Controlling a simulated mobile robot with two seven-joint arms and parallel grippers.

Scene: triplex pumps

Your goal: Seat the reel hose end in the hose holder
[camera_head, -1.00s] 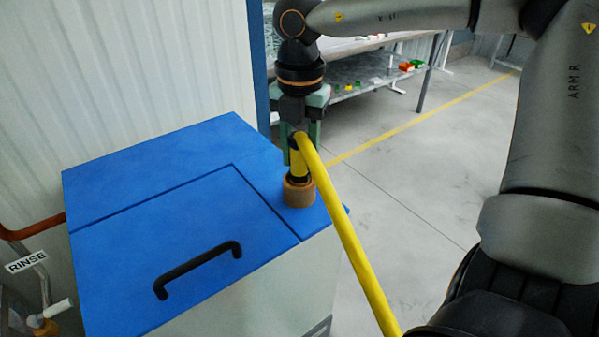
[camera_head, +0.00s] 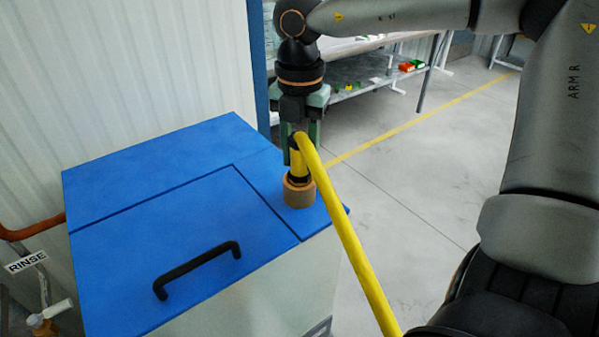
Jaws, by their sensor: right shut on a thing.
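The reel hose end (camera_head: 300,163) is a yellow and black piece, standing about upright. The yellow hose (camera_head: 345,235) runs from its top down to the lower right. A brown round cup (camera_head: 299,194), which looks like the hose holder, stands at the right edge of the blue lid. The end's lower tip meets the cup's mouth; how deep it sits is hidden. My right gripper (camera_head: 301,144) points down from above and is shut on the hose end, its green fingers on either side. My left gripper is out of view.
The blue-topped cabinet (camera_head: 130,185) has a black handle (camera_head: 197,268) on its lid. A RINSE label (camera_head: 26,262) and pipework are at the far left. A metal rack (camera_head: 365,75) stands behind. The floor to the right is clear, apart from the hose and my arm.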

